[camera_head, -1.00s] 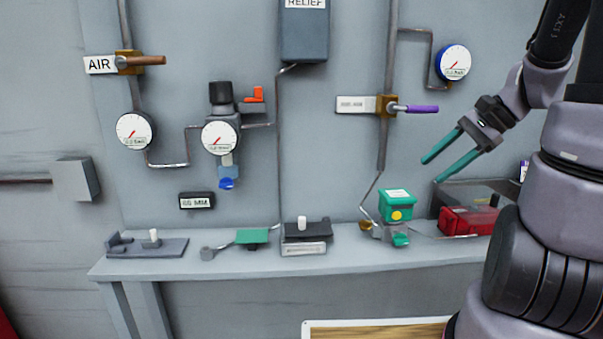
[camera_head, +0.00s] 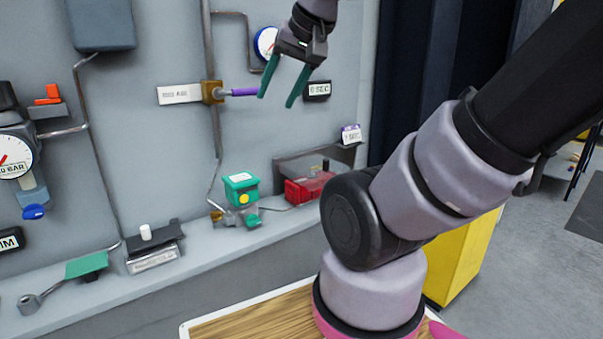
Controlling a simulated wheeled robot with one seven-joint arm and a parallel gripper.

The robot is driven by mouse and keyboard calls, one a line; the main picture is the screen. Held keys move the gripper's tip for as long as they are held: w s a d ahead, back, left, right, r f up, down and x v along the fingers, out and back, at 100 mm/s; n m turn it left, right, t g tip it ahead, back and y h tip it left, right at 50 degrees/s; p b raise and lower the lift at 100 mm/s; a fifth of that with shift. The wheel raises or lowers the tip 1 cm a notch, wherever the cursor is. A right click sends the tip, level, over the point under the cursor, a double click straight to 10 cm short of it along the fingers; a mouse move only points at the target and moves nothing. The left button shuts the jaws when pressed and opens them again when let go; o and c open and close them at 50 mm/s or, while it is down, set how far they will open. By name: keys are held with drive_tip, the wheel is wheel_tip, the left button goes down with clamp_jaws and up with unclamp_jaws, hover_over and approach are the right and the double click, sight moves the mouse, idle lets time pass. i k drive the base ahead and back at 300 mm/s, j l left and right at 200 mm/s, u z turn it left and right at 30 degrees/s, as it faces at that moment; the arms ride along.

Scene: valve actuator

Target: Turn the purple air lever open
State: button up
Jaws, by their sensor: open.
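The purple lever (camera_head: 243,92) sticks out to the right, roughly level, from a brass valve (camera_head: 212,91) on a vertical grey pipe on the wall. A pale label plate (camera_head: 180,94) is left of the valve; its small text is hard to read. My gripper (camera_head: 282,98) is open, its two green fingers pointing down, just right of the lever's free end. In the picture the left fingertip lies very near the lever's tip; I cannot tell whether they touch. Nothing is between the fingers.
A round gauge (camera_head: 265,42) is behind my gripper, partly hidden. A small black display (camera_head: 317,91) is to its right. Below are a green-topped device (camera_head: 241,188) and a red box (camera_head: 308,188) on the shelf. A blue-grey box (camera_head: 101,25) hangs upper left.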

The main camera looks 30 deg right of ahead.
sight(217, 93)
drive_tip(key=z, duration=0.85)
drive_tip(key=i+j+z, duration=0.1)
drive_tip(key=z, duration=0.15)
drive_tip(key=i+j+z, duration=0.1)
drive_tip(key=j+z, duration=0.15)
